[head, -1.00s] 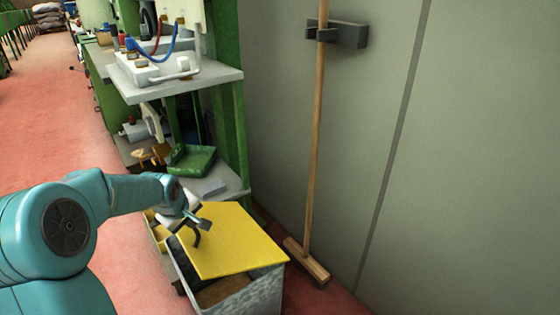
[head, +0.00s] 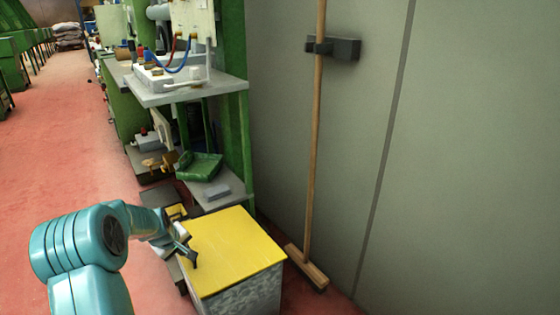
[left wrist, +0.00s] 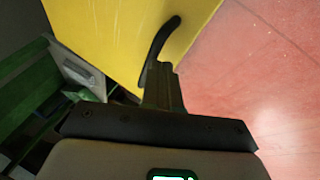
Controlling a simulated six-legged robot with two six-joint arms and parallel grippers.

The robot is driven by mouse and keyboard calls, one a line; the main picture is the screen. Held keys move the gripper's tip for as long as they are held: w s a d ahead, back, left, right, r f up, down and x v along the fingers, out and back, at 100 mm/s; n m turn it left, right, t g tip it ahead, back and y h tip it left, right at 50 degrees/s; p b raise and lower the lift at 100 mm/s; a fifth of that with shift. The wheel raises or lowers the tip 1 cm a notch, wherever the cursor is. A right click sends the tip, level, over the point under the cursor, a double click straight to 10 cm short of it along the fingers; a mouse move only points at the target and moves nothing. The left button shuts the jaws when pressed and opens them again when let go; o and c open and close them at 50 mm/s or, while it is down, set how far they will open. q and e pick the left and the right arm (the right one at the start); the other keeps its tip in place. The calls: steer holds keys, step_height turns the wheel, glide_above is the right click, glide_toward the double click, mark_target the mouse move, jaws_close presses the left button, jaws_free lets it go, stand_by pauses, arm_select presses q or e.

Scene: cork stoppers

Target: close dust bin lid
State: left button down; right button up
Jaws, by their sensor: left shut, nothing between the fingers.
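The dust bin (head: 243,299) is a grey, mottled box on the red floor beside the shelves. Its flat yellow lid (head: 235,252) lies over the top, and no opening shows between lid and bin in the head view. My left gripper (head: 192,257) is shut and empty at the lid's left edge. In the left wrist view the dark fingers (left wrist: 160,55) overlap the yellow lid (left wrist: 115,30); I cannot tell whether they touch it. My right gripper is not in view.
A broom (head: 313,150) leans upright against the grey wall, its head (head: 306,268) just right of the bin. Shelves with a green tray (head: 200,166) and a power strip stand behind the bin. Open red floor (head: 60,170) lies to the left.

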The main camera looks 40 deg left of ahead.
mark_target(185, 261)
arm_select(q)
steer(key=shift+s+a+f+b, duration=0.1)
steer(key=shift+s+f+b, duration=0.15)
steer(key=shift+f, duration=0.4)
steer(key=shift+s+f+b, duration=0.1)
steer(key=shift+f+b, duration=0.1)
steer(key=shift+f, duration=0.45)
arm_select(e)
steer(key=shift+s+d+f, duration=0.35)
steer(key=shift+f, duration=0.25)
arm_select(q)
steer(key=shift+s+f, duration=0.1)
steer(key=shift+f, duration=0.15)
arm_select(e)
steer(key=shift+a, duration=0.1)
arm_select(q)
steer(key=shift+r, duration=0.1)
steer(key=s+d+r+p, duration=0.1)
steer(key=s+r+p, duration=0.3)
steer(key=s+r, duration=0.5)
steer(key=shift+s, duration=0.25)
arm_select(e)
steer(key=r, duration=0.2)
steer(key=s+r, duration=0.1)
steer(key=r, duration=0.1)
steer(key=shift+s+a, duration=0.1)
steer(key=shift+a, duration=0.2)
